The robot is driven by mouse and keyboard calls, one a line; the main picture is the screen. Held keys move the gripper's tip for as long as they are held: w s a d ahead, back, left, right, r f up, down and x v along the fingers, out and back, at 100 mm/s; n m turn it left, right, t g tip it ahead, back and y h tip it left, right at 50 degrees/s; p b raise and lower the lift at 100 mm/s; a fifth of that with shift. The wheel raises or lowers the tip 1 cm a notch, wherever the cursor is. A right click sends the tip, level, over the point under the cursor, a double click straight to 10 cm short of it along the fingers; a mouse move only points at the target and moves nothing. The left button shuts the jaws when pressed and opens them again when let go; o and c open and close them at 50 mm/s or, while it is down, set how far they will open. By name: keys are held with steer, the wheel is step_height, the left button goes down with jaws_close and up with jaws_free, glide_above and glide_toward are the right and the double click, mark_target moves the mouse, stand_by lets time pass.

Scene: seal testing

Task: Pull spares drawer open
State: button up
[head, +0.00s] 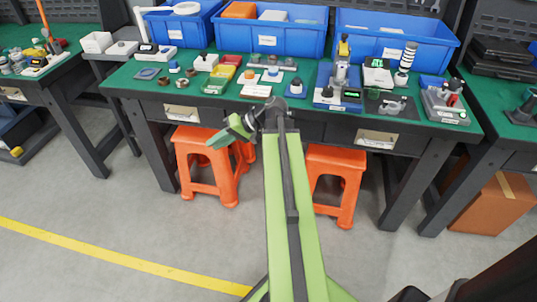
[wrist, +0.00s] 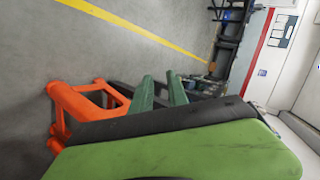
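Two drawer fronts sit under the workbench's green top in the head view: a left drawer (head: 183,113) and a right drawer (head: 377,138), each with a pale label plate. The labels are too small to read, so I cannot tell which is the spares drawer. Both look shut. My gripper (head: 222,136) is in front of the bench, lower and to the right of the left drawer's plate and apart from it. In the wrist view, my gripper's two green fingers (wrist: 159,80) stand apart with nothing between them. No drawer front is clear in the wrist view.
Orange stools (head: 205,170) and (head: 335,178) stand under the bench; one orange stool (wrist: 85,100) shows in the wrist view. Blue bins (head: 275,38) and small parts crowd the bench top. Grey floor with a yellow line (head: 120,257) is open in front.

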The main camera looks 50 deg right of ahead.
steer(key=s+d+f+m+t+b, duration=0.2)
steer(key=s+d+f+t+b, duration=0.15)
steer(key=d+f+b, duration=0.55)
steer(key=s+d+m+t+h+b, duration=0.25)
steer(key=s+d+t+b, duration=0.65)
steer(key=s+d+b, duration=0.75)
steer(key=shift+n+h, duration=0.25)
steer(key=shift+h, duration=0.2)
steer(key=p+x, duration=0.1)
steer(key=x, duration=0.5)
steer(key=d+p+x, duration=0.1)
steer(key=p+x, duration=0.1)
steer(key=x, duration=0.4)
steer(key=d+f+p+x, duration=0.1)
steer(key=p+x, duration=0.1)
steer(key=x, duration=0.4)
steer(key=shift+w+r, duration=0.1)
steer(key=shift+w, duration=0.35)
steer(key=shift+c, duration=0.3)
jaws_close()
